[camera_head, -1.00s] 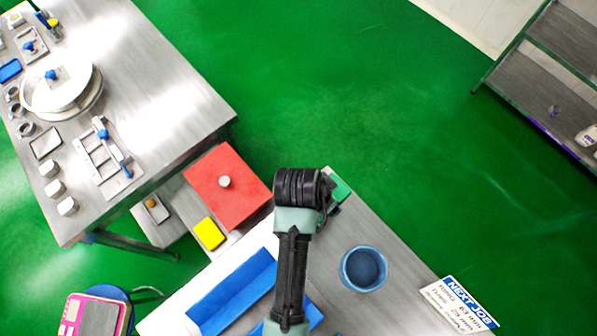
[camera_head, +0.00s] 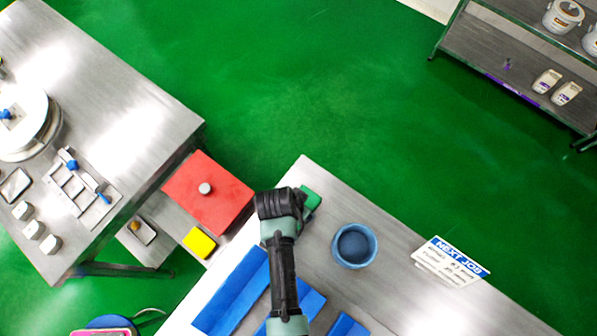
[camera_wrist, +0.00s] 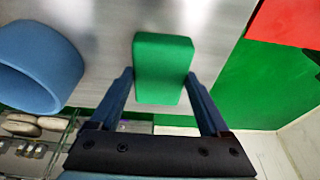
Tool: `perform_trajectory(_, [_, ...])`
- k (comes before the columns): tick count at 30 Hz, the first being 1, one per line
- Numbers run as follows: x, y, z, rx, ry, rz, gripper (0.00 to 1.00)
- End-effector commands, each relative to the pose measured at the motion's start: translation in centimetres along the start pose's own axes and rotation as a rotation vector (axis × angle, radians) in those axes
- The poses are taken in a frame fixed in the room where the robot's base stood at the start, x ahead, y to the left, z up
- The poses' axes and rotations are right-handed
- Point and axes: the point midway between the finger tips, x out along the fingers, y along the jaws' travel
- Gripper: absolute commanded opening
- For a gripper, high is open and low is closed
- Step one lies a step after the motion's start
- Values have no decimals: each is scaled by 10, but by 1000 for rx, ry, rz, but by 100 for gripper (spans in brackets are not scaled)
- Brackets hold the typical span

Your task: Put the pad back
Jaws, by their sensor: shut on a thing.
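The pad appears to be the green block (camera_head: 311,199), seen near the far corner of the steel table in the head view. It also shows in the wrist view as a green block (camera_wrist: 163,66) between my two fingers. My gripper (camera_wrist: 159,76) is shut on this pad, with one finger along each side. In the head view the dark wrist hides part of the pad and the fingers. I cannot tell whether the pad touches the tabletop.
A blue bowl (camera_head: 355,246) stands just right of my gripper, and a NEXT JOB sign (camera_head: 450,262) lies farther right. Blue pieces (camera_head: 233,290) lie near my arm. The table (camera_head: 400,282) is bare between bowl and sign.

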Motion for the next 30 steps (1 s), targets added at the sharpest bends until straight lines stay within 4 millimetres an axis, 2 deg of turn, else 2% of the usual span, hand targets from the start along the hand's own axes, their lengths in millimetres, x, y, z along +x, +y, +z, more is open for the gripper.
perform_trajectory(4, [1,0,1,0,0,0,35])
perform_trajectory(5, [1,0,1,0,-1,0,84])
perform_trajectory(8, [1,0,1,0,-1,0,100])
perform_trajectory(16, [0,0,1,0,0,0,100])
perform_trajectory(20, [-9,0,0,0,1,-1,100])
perform_trajectory(23, [-23,0,0,0,2,-2,100])
perform_trajectory(30, [-69,-1,0,0,4,-4,100])
